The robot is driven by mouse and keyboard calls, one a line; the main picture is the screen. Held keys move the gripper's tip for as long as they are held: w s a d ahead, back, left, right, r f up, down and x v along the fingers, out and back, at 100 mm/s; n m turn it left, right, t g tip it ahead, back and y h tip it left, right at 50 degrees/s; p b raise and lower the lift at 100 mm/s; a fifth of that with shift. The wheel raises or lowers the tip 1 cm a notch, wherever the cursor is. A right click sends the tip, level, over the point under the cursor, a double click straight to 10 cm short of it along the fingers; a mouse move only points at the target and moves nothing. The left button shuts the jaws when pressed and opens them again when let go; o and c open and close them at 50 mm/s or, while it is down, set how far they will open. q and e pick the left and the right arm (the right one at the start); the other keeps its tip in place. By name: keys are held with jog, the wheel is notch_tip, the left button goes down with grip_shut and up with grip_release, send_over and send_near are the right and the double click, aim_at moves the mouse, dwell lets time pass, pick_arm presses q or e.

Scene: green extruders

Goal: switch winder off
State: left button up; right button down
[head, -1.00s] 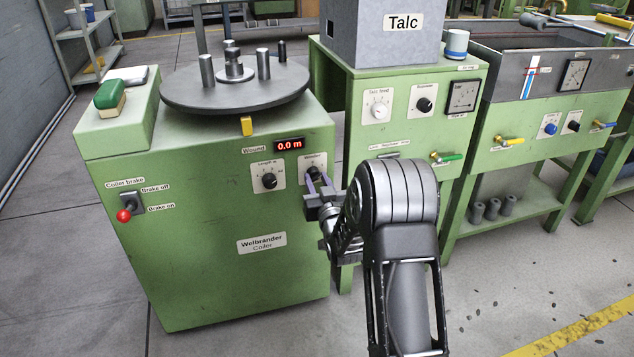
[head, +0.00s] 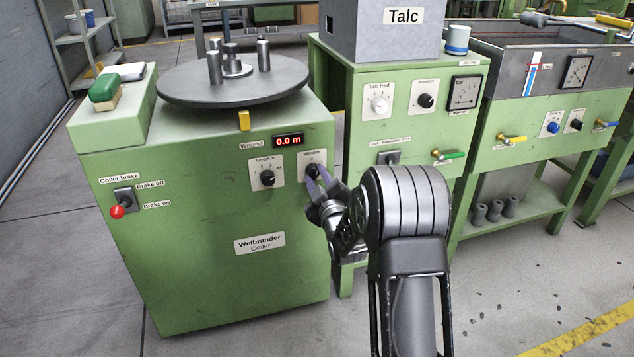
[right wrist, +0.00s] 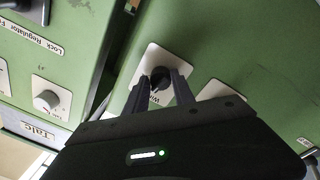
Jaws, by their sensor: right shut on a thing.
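The winder switch is a small black knob (head: 312,171) on a white plate, right of the length dial on the front of the green Welbrander coiler (head: 215,215). My right gripper (head: 317,180) reaches it from the lower right, its fingers shut on the knob. In the right wrist view the black knob (right wrist: 160,76) sits between the two fingertips (right wrist: 163,82), which hide part of the plate. The knob's pointer is too small to read. The wound display (head: 288,141) reads 0.0 m. My left gripper is not in view.
The turntable with upright posts (head: 234,88) tops the coiler. The length dial (head: 267,178) is close left of the gripper. The red-knobbed brake lever (head: 117,211) is at far left. The talc cabinet (head: 395,135) stands close right. Grey floor lies in front.

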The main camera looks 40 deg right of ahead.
jog(key=shift+a+f+n, duration=0.1)
jog(key=shift+n, duration=1.3)
jog(key=shift+b, duration=0.3)
jog(key=c, duration=1.1)
grip_release()
jog(key=p+v, duration=0.1)
jog(key=v, duration=0.6)
jog(key=shift+s+p, duration=0.4)
